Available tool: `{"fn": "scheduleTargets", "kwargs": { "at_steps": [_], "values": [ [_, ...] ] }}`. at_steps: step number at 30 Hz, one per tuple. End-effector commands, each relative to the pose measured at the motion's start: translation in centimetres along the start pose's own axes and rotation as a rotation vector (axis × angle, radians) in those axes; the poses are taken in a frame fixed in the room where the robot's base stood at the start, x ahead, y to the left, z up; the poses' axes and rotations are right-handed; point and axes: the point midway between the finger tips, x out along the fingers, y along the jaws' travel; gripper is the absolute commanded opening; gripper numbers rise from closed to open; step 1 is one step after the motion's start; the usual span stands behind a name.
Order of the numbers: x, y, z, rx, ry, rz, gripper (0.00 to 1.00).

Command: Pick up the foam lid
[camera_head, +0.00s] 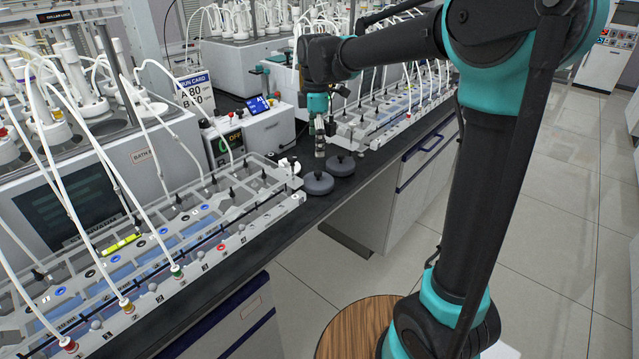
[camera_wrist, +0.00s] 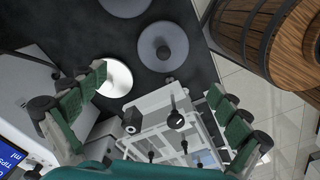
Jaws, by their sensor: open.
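Two dark grey round lids, each with a small knob, lie on the black bench in the head view: a nearer one (camera_head: 318,183) and one behind it to the right (camera_head: 341,166). I cannot tell which is the foam lid. My gripper (camera_head: 320,152) is above the bench just behind the lids, pointing down. In the wrist view its green-padded fingers (camera_wrist: 158,98) are wide apart, with nothing held.
A control box (camera_head: 262,130) stands behind. Another rack (camera_head: 395,110) is to the right. A wooden-topped round object (camera_head: 350,330) stands on the floor.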

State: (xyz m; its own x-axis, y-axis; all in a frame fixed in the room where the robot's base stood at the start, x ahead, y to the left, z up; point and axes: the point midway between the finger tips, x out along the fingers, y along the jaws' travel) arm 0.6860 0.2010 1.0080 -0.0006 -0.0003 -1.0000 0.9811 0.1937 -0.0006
Motion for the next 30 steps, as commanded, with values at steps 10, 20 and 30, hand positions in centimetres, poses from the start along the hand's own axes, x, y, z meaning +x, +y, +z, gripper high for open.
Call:
{"fn": "scheduleTargets", "kwargs": {
  "at_steps": [10, 20, 30],
  "values": [
    [5.1, 0.0, 0.1, 0.002, 0.000, 0.000, 1.00],
    [8.3, -0.5, 0.4, 0.002, 0.000, 0.000, 1.00],
    [10.6, -0.5, 0.4, 0.002, 0.000, 0.001, 1.00]
  ]
}}
